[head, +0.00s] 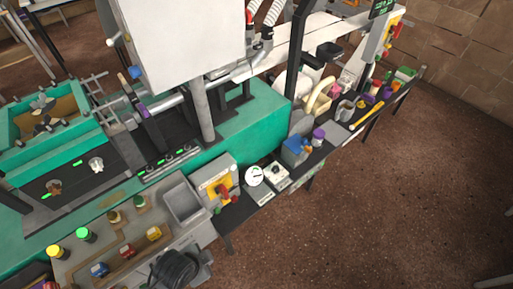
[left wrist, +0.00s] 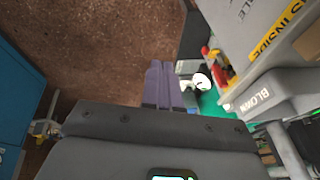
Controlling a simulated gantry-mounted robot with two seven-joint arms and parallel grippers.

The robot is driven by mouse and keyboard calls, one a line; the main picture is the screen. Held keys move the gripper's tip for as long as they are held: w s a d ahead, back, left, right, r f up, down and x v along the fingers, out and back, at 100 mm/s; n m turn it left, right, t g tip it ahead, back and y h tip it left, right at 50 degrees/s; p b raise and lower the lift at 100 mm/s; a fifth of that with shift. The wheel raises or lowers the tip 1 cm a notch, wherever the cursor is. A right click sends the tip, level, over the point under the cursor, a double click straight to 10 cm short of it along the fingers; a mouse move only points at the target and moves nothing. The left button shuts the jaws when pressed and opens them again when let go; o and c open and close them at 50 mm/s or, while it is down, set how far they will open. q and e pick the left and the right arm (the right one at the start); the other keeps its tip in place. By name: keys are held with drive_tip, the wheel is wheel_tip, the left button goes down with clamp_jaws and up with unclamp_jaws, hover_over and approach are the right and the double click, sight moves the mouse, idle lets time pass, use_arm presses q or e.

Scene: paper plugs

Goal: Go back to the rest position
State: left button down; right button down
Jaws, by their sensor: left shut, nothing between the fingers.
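My left gripper (left wrist: 160,88) shows in the left wrist view as two purple-grey fingers, shut together and empty. They are over brown floor, beside a grey machine with a "BLOWN" label (left wrist: 258,100). In the head view, a dark rounded shape at the bottom edge may be part of my left arm, but I cannot tell, and no fingers show there. My right gripper is in neither view.
The head view shows a grey panel with coloured buttons (head: 85,235), a yellow-and-red switch box (head: 222,188), a white dial (head: 254,176) and a cluttered side shelf (head: 340,125). Open floor (head: 380,200) lies right. A blue cabinet (left wrist: 20,100) stands left in the wrist view.

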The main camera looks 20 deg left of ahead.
use_arm(q)
wheel_tip(320, 180, up, 41)
drive_tip(key=s+n+p, duration=0.1)
drive_tip(key=n+p, duration=0.3)
drive_tip(key=p, duration=3.4)
drive_tip(key=shift+d+f+n, duration=0.15)
drive_tip(key=shift+d+n, duration=0.2)
drive_tip(key=shift+n, duration=0.05)
